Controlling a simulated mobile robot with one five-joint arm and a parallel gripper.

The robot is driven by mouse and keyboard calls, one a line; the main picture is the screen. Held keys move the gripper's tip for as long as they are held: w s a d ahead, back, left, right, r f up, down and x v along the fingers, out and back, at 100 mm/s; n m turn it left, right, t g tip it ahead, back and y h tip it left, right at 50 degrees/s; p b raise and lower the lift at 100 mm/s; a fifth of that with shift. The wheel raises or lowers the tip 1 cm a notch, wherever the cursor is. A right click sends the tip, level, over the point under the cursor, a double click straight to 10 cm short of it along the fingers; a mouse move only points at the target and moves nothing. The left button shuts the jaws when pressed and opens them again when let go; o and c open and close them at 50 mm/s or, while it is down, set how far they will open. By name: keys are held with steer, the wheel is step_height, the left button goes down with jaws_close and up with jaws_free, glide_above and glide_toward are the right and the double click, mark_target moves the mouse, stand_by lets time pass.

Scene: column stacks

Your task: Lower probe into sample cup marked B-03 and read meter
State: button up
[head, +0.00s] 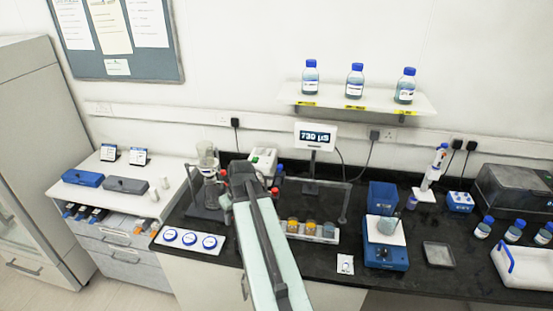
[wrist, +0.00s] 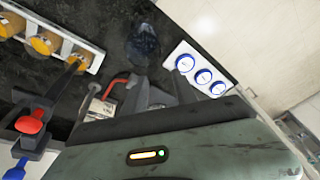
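A rack of sample cups (head: 313,237) with amber and bluish contents stands mid-bench; its cup labels are too small to read. Part of the rack shows at upper left in the wrist view, with amber cups (wrist: 43,43). The meter (head: 316,136) on a post reads about 730 µS. A dark clamp with a red knob (wrist: 31,121) and a blue knob is at left in the wrist view; a dark rod points from it towards the cups. I cannot tell whether this is the probe. My gripper (wrist: 160,84) looks open and empty, left of the cup rack.
A white plate with blue-ringed discs (head: 190,241) lies left of my arm. A glassware stand (head: 207,175) stands behind it. A blue balance (head: 387,256) with a beaker is to the right. A shelf (head: 357,98) holds bottles above. Dark bench shows around the small dish (head: 438,254).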

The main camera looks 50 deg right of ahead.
steer(key=m+t+h+p, duration=0.1)
steer(key=p, duration=0.6)
glide_toward(275, 190)
steer(key=b+x, duration=0.7)
steer(key=x, duration=0.1)
steer(key=shift+w+f, duration=0.1)
steer(key=shift+f, duration=0.2)
steer(key=shift+r, duration=0.15)
jaws_close()
